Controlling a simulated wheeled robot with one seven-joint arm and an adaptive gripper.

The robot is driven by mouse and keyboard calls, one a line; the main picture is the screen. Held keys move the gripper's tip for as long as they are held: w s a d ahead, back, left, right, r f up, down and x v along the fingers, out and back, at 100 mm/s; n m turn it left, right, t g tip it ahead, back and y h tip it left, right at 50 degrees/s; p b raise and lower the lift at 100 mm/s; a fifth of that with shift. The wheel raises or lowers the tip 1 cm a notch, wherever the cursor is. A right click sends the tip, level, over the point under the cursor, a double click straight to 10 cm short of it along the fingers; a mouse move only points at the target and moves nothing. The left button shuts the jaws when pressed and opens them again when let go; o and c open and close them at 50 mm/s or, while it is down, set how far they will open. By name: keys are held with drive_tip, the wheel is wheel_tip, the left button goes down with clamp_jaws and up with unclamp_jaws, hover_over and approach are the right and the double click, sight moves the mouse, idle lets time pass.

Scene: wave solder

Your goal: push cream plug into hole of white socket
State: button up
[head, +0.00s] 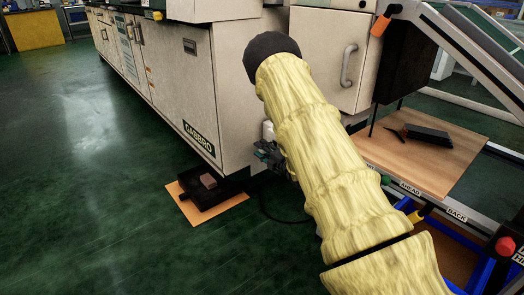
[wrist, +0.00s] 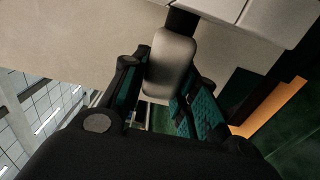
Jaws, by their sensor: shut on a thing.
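My gripper (head: 268,153) is beside the lower corner of the beige machine, partly hidden by my yellow-sleeved arm. In the wrist view its two fingers (wrist: 172,85) are closed around the rounded cream plug (wrist: 172,60), which shows greyish in shadow. The plug also shows small in the head view (head: 267,130), just above the fingers. A short black piece (wrist: 183,20) stands at the plug's far end, near a pale panel edge. I cannot make out the white socket or its hole for certain; whether the plug touches it cannot be told.
The beige machine (head: 165,85) stands close by the gripper. A black tray (head: 207,190) lies on an orange board on the green floor. A wooden shelf (head: 425,160) with a black device is at right. The green floor at left is clear.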

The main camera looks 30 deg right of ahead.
drive_tip(key=shift+d, duration=0.65)
drive_tip(key=o, duration=1.1)
drive_tip(key=s, duration=0.8)
drive_tip(key=s+d, duration=0.1)
drive_tip(key=s, duration=0.3)
drive_tip(key=shift+a, duration=0.1)
